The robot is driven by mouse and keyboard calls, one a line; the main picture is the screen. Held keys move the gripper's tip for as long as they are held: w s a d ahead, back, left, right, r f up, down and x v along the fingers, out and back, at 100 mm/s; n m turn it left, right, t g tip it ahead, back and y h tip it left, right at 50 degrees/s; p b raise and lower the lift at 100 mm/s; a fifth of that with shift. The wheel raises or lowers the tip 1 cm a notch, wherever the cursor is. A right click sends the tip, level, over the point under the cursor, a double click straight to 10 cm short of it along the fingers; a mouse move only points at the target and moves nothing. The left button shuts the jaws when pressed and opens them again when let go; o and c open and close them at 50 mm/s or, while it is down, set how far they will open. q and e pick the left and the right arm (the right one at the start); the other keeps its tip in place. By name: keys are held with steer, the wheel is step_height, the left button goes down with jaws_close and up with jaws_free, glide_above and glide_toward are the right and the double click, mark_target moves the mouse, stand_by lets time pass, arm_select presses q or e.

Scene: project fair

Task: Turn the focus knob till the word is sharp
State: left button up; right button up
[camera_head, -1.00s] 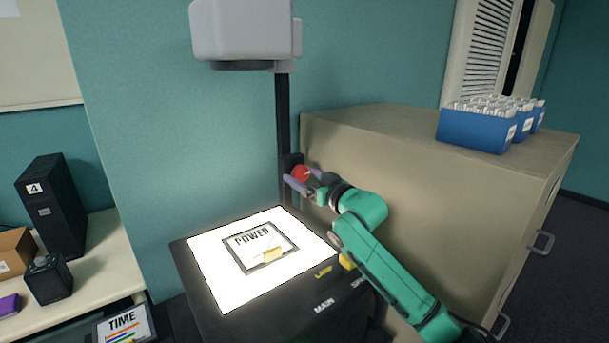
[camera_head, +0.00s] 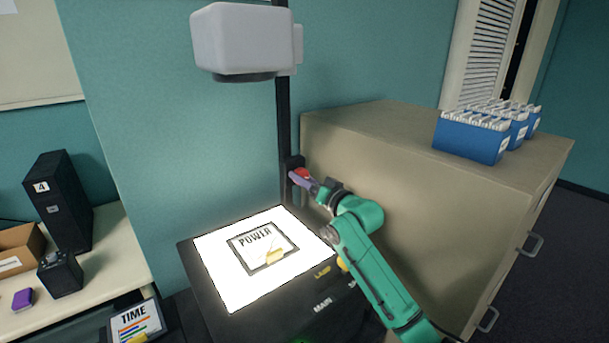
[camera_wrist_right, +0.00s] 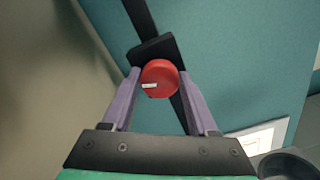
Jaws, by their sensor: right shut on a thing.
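The red focus knob (camera_head: 303,174) sits on the black post of the overhead projector, above the right back corner of its lit stage. In the right wrist view the knob (camera_wrist_right: 160,78) is round with a white mark at its lower left. My right gripper (camera_head: 301,178) is shut on the knob, its purple fingers on either side of it. A slide with the word POWER (camera_head: 262,249) lies on the bright projector stage (camera_head: 222,283). The grey projector head (camera_head: 245,40) is above. The projected word is not in view. My left gripper is not in view.
A beige cabinet (camera_head: 400,175) stands close to the right of the post, with blue file boxes (camera_head: 470,139) on top. At left, a table (camera_head: 112,255) holds a black tower marked 4 (camera_head: 58,202), a small black box (camera_head: 60,274) and a purple item (camera_head: 22,299).

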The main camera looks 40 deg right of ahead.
steer(key=o, duration=1.4)
steer(key=shift+c, duration=0.2)
step_height(320, 180, up, 20)
steer(key=b, duration=0.2)
steer(key=shift+f, duration=0.15)
